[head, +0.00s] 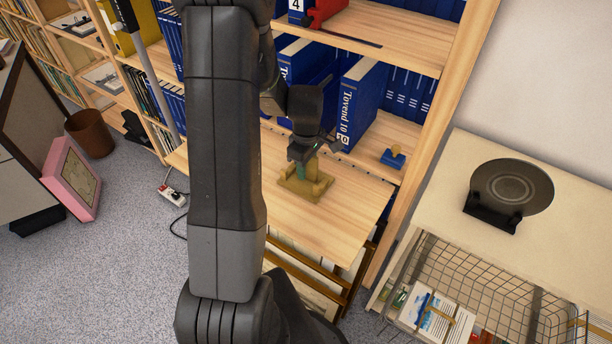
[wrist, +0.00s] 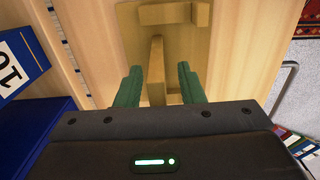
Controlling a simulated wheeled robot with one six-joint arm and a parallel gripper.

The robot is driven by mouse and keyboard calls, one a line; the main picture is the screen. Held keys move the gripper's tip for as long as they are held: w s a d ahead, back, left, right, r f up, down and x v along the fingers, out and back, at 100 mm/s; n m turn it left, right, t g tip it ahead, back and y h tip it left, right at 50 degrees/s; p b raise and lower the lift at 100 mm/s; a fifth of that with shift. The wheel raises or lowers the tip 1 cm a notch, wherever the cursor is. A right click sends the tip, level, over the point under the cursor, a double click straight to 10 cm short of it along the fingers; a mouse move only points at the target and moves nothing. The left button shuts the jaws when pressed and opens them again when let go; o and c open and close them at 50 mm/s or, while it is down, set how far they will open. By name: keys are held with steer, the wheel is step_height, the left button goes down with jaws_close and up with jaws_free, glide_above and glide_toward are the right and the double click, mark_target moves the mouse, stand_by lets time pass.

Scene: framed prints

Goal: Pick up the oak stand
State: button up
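The oak stand (head: 306,186) is a yellowish-brown wooden piece with a flat base and raised bars. It rests on the pale wooden pull-out board (head: 336,222) in front of the shelf. In the wrist view the oak stand (wrist: 175,14) lies ahead, with its upright bar between the fingers. My gripper (head: 309,165) is right over the stand. Its two green fingers (wrist: 157,85) are apart, one on each side of the bar, with visible gaps. The lower end of the bar is hidden behind the gripper body in the wrist view.
Blue binders (head: 359,100) stand on the shelf just behind my gripper. A small blue item with a yellow knob (head: 393,156) sits to the right. A black disc on a holder (head: 512,187) stands on the cabinet at right. A pink frame (head: 70,178) leans at left.

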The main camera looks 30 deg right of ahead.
steer(key=shift+f, duration=0.25)
jaws_close()
steer(key=shift+r, duration=0.1)
